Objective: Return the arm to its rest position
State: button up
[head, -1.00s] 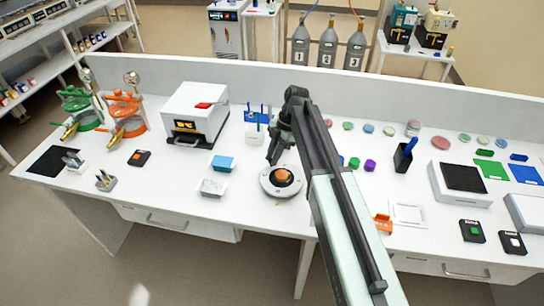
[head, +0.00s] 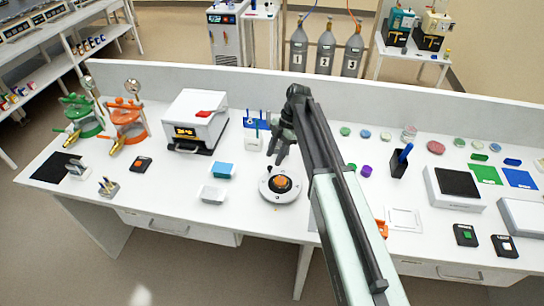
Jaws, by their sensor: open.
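My gripper (head: 277,158) hangs at the end of my arm, which reaches in from the bottom right over the white bench (head: 250,225). Its fingers point down and stand apart, with nothing seen between them. It is behind and above a round white device (head: 268,193) with an orange top (head: 281,183). I cannot tell the exact gap between fingers and bench. My arm hides part of the bench on the right.
A white box oven (head: 196,120) and a blue-lidded container (head: 222,170) stand to the left. A blue tube rack (head: 257,124) is behind the gripper. A dark pen holder (head: 398,164) and a black-topped white device (head: 455,187) are to the right. The front middle bench is clear.

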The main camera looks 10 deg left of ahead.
jog(key=p+v, duration=0.2)
jog(key=v, duration=0.1)
jog(key=shift+d+r, duration=0.15)
jog(key=shift+r, duration=0.15)
